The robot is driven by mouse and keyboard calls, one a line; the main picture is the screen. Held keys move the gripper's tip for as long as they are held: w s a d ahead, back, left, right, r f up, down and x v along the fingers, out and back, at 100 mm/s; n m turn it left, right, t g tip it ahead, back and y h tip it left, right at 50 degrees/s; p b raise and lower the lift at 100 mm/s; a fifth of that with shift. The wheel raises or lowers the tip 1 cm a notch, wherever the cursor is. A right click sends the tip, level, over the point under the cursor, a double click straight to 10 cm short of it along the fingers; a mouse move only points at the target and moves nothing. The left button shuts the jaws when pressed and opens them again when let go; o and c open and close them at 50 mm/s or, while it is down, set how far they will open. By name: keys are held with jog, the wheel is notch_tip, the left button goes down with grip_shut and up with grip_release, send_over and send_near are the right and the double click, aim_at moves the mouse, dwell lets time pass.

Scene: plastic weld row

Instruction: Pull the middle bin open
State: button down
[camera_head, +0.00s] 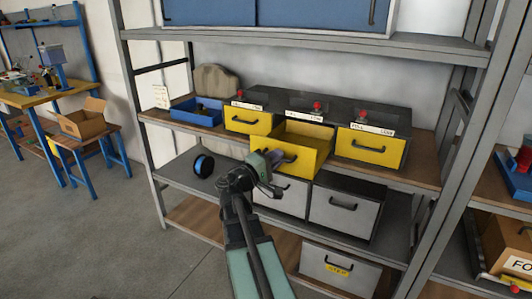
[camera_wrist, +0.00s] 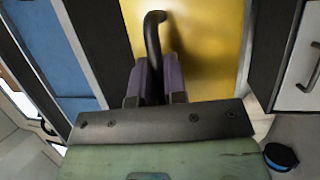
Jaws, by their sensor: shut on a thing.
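The middle bin (camera_head: 304,143) is a yellow drawer in a dark cabinet on the wooden shelf. It stands pulled out, with its front well ahead of the bins beside it and its inside showing from above. My gripper (camera_head: 274,158) is at its front, shut on the black bar handle. In the wrist view the two purple fingers of my gripper (camera_wrist: 158,80) close around the handle (camera_wrist: 153,38) against the yellow bin front (camera_wrist: 200,45). The left yellow bin (camera_head: 248,121) and the right yellow bin (camera_head: 370,147) are flush with the cabinet. The middle bin's contents cannot be told.
Red knobs (camera_head: 317,106) and labels sit above the bins. A blue tray (camera_head: 195,112) stands left on the same shelf. White drawers (camera_head: 342,212) are below, beside a black and blue roll (camera_head: 203,166). A shelf post (camera_head: 140,115) stands left; the floor (camera_head: 110,230) is clear.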

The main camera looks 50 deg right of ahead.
jog(key=shift+a, duration=0.25)
jog(key=c, duration=1.2)
grip_release()
jog(key=b+v, duration=0.2)
jog(key=v, duration=0.8)
jog(key=shift+a+f, duration=0.2)
jog(key=shift+a, duration=0.15)
